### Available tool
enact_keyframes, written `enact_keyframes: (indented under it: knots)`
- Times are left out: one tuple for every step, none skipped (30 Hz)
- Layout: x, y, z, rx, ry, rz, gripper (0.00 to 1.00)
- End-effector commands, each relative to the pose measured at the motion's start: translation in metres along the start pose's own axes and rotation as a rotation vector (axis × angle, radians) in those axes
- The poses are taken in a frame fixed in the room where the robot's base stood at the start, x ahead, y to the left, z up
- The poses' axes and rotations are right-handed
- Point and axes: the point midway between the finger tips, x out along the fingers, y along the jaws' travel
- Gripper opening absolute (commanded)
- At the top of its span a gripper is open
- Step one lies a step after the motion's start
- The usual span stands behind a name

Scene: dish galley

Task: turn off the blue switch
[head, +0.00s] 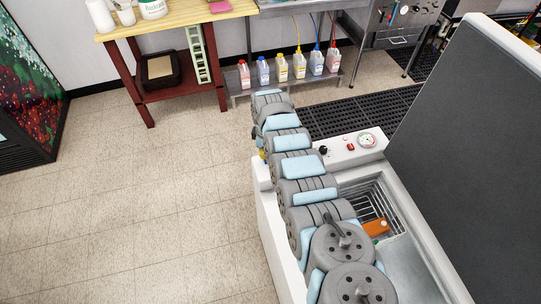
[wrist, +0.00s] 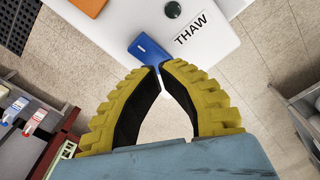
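The blue switch (wrist: 149,48) is a flat blue lever at the edge of a white panel in the wrist view. My gripper (wrist: 161,70) has yellow ribbed fingers with black inner faces. The fingers bow outward and their tips come together at the near end of the switch. I cannot tell whether the tips pinch the switch or only touch it. In the head view only a bit of yellow finger (head: 262,155) shows at the left of my arm. The switch is hidden there behind my arm.
The white panel (wrist: 215,50) carries a "THAW" label (wrist: 189,32) and a dark round knob (wrist: 173,9). The white machine (head: 267,215) holds a wire basket with an orange item (head: 376,227), beside a raised dark lid (head: 465,130). Bottles (head: 282,69) stand on a low shelf behind. The floor at left is clear.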

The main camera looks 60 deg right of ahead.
Motion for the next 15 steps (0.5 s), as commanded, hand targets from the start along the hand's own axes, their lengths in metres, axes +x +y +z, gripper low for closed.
enact_keyframes:
  knots:
    - [-0.007,0.000,0.000,0.000,0.000,0.000,0.00]
    - [-0.009,0.000,0.000,0.000,0.000,0.000,0.00]
    - [-0.011,0.000,0.000,0.000,0.000,0.000,0.00]
    - [-0.013,0.000,0.000,0.000,0.000,0.000,0.00]
    - [-0.015,0.000,0.000,0.000,0.000,0.000,0.00]
    - [-0.018,0.000,0.000,0.000,0.000,0.000,0.00]
    - [-0.019,0.000,0.000,0.000,0.000,0.000,0.00]
    - [-0.021,0.000,0.000,0.000,0.000,-0.001,0.00]
    - [-0.024,-0.001,0.000,-0.001,0.000,-0.001,0.00]
    - [-0.026,-0.001,-0.001,-0.001,0.000,-0.001,0.00]
    - [-0.028,-0.001,-0.001,-0.001,0.000,-0.001,0.00]
    - [-0.030,-0.001,-0.001,-0.001,0.000,-0.001,0.00]
    - [-0.032,-0.001,-0.001,-0.001,0.000,-0.001,0.00]
    - [-0.034,-0.001,-0.001,-0.001,0.000,-0.001,0.00]
    - [-0.036,-0.001,-0.001,-0.001,0.000,-0.002,0.00]
